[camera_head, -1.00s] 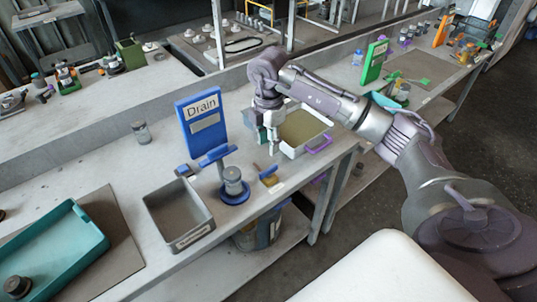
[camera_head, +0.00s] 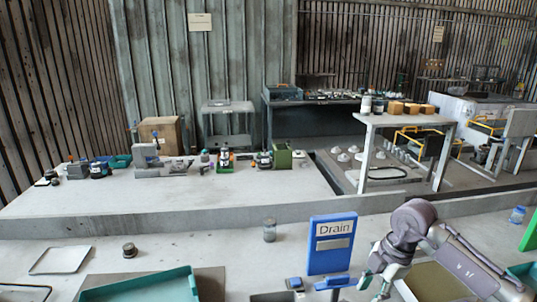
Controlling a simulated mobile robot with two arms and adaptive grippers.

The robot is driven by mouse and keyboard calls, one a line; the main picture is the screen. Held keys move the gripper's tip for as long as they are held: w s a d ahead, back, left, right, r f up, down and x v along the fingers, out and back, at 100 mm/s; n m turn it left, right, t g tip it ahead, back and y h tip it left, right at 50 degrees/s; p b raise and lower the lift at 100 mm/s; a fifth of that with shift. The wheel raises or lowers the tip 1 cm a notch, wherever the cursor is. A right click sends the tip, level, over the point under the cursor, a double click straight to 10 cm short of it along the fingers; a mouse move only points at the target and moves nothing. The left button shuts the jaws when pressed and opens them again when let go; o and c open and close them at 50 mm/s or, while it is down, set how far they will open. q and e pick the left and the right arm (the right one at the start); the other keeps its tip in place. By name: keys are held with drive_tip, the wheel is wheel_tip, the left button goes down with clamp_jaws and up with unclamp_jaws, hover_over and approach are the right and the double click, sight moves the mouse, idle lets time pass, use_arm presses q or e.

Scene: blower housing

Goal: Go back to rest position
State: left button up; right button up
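My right arm comes in from the lower right corner. Its gripper (camera_head: 374,284) hangs over the near bench just right of the blue Drain sign (camera_head: 332,243). Its fingers point down and look spread apart, and I see nothing held between them. The fingertips are small and close to the bottom of the picture. My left arm and gripper are not in view.
A tray with an olive-coloured inside (camera_head: 440,284) lies under my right arm. A teal tray (camera_head: 150,287) is at the lower left, near a dark cylinder (camera_head: 130,250). A small jar (camera_head: 270,230) stands left of the sign. A raised ledge (camera_head: 200,218) crosses behind.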

drive_tip(key=s+a+n+y, duration=0.25)
drive_tip(key=a+y, duration=0.35)
drive_tip(key=a, duration=0.7)
drive_tip(key=s+a+r+t+y, duration=0.1)
drive_tip(key=a+r+t+y, duration=0.4)
drive_tip(key=a+r+y, duration=0.5)
drive_tip(key=w+d+r+m+t+h, duration=0.25)
drive_tip(key=r+m+t, duration=0.25)
drive_tip(key=m+t, duration=0.3)
drive_tip(key=d+f+m+t+h, duration=0.4)
drive_tip(key=d+m+t+h, duration=0.35)
drive_tip(key=m+h, duration=0.2)
drive_tip(key=s+d+f+m+g+h, duration=0.3)
drive_tip(key=d+f+m+g+h, duration=0.15)
drive_tip(key=d+f+h, duration=0.4)
drive_tip(key=s+a+f+g+y, duration=0.1)
drive_tip(key=s+f+g, duration=0.7)
drive_tip(key=s, duration=0.4)
drive_tip(key=s+f+g+y, duration=0.1)
drive_tip(key=s+f+g, duration=0.4)
drive_tip(key=s+f, duration=0.5)
wheel_tip(320, 180, down, 26)
drive_tip(key=s+g, duration=0.1)
drive_tip(key=s, duration=0.1)
drive_tip(key=s+d+f+n+g, duration=0.1)
drive_tip(key=s+d+f, duration=0.2)
drive_tip(key=s+f, duration=1.3)
drive_tip(key=shift+s+g, duration=0.25)
drive_tip(key=shift+g, duration=0.05)
